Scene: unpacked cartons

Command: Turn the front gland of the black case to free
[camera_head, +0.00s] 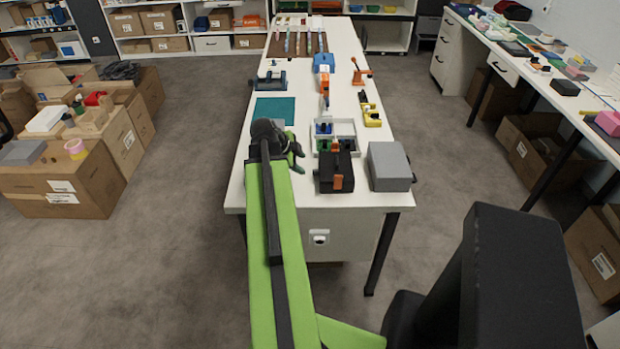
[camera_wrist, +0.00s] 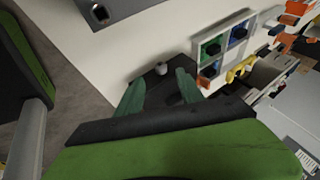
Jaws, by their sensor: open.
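The black case (camera_head: 326,181) stands near the front edge of the white table in the head view, with orange parts on its top and front. In the wrist view a dark body (camera_wrist: 155,80), which looks like the black case, lies beyond and between my fingers. A small pale knob (camera_wrist: 161,67) shows on it; I cannot tell if this is the front gland or how it is turned. My gripper (camera_wrist: 158,80) is open, its two green fingers apart. In the head view my gripper (camera_head: 297,150) is just left of the case. I cannot see any contact.
A grey box (camera_head: 388,166) stands close to the right of the case. A compartment tray (camera_head: 345,128) with blue and green items is just behind it. A green mat (camera_head: 274,109) lies at the left. Yellow pieces (camera_head: 371,119) are behind the grey box.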

